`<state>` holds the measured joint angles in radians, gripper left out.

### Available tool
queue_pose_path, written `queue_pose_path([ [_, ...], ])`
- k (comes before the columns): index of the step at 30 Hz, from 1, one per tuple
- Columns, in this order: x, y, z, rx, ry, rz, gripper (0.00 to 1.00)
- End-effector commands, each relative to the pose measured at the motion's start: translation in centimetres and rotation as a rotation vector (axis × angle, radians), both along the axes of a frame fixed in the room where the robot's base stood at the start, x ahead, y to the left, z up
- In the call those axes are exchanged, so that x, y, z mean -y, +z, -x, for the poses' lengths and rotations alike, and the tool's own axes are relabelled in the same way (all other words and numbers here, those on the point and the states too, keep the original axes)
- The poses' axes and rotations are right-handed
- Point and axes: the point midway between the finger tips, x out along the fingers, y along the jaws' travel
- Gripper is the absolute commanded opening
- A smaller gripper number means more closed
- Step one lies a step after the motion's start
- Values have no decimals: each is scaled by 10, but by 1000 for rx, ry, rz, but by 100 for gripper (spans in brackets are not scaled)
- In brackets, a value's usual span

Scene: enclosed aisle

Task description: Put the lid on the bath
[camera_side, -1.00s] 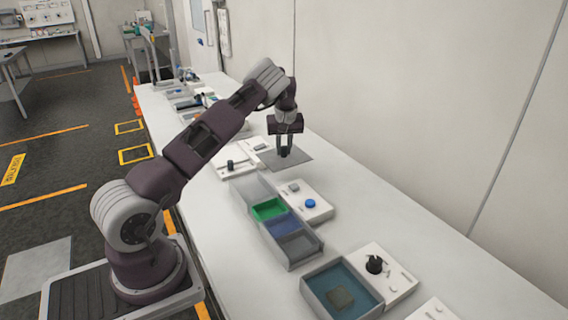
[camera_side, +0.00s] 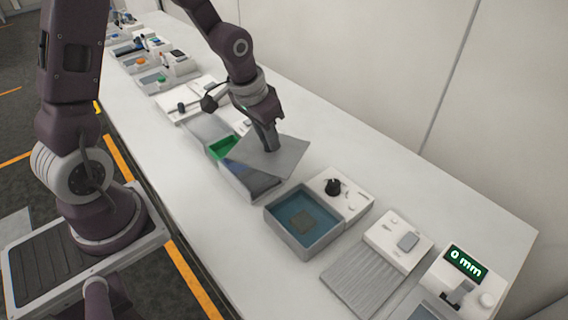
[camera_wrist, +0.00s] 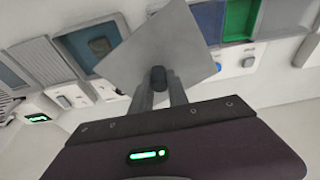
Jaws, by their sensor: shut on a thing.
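The lid (camera_side: 291,156) is a flat grey square plate. My gripper (camera_side: 271,146) is shut on the dark knob at its middle and holds it, slightly tilted, above the coloured bins. In the wrist view the lid (camera_wrist: 187,40) spreads out beyond my gripper (camera_wrist: 159,84). The bath (camera_side: 282,233) is an open grey box with blue liquid and a brownish square block in it. It stands just to the right of the lid and apart from it. The wrist view shows the bath (camera_wrist: 62,38) partly covered by the lid's edge.
A white panel with a black knob (camera_side: 333,186) adjoins the bath. The green bin (camera_side: 220,147) and blue bin (camera_side: 258,185) lie partly under the lid.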

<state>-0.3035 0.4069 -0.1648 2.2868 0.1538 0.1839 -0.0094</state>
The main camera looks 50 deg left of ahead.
Motion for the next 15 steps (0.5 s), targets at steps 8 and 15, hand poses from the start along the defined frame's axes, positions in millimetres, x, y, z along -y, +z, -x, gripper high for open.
queue_pose_path([
  [8, 2, 0, 1, -2, -11, 0, 0],
  [15, -64, -14, -36, -1, 278, -1, 0],
])
